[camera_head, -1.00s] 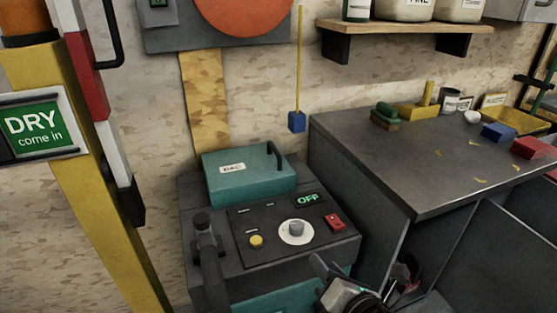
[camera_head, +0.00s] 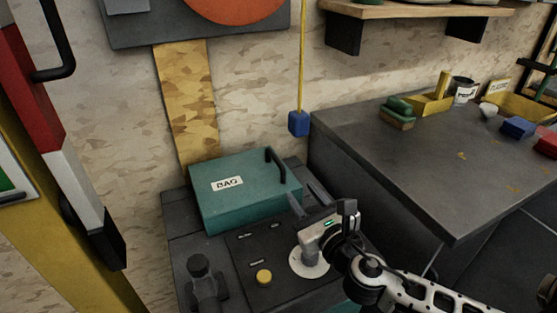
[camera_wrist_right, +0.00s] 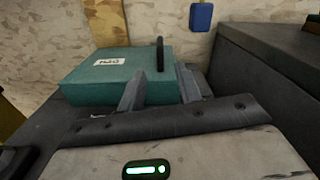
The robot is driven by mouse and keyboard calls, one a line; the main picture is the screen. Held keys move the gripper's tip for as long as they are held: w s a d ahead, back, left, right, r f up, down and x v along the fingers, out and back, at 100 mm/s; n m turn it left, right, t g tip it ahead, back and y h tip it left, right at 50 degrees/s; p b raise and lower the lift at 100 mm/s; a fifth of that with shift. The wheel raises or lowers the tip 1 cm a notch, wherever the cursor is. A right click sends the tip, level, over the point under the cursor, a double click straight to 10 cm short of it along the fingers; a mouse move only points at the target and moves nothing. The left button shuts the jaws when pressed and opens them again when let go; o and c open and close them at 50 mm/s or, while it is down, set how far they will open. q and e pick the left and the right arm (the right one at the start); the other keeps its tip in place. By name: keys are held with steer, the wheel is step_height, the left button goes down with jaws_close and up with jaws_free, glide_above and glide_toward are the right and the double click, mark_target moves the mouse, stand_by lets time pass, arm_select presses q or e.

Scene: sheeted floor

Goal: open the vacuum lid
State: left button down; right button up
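The vacuum's teal lid (camera_head: 243,196) carries a label reading BAG and a black handle (camera_head: 275,165) along its right side. The lid lies shut on the dark vacuum body. My right gripper (camera_head: 308,200) is over the control panel, in front of the lid's right part, with its fingers pointing toward the handle. In the right wrist view the two fingers (camera_wrist_right: 160,88) stand apart with nothing between them. There the handle (camera_wrist_right: 160,54) is just beyond the fingers, and the lid (camera_wrist_right: 85,80) is to the left. My left gripper is not in view.
The panel holds a yellow button (camera_head: 264,277) and a white dial (camera_head: 306,262) partly covered by my arm. A black post (camera_head: 201,275) rises at the front left. A dark workbench (camera_head: 420,165) stands close on the right. A blue block on a yellow cord (camera_head: 299,124) hangs behind.

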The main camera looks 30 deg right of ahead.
mark_target(284, 171)
steer(key=w, duration=1.2)
steer(key=shift+d, duration=0.3)
steer(key=shift+c, duration=0.3)
jaws_close()
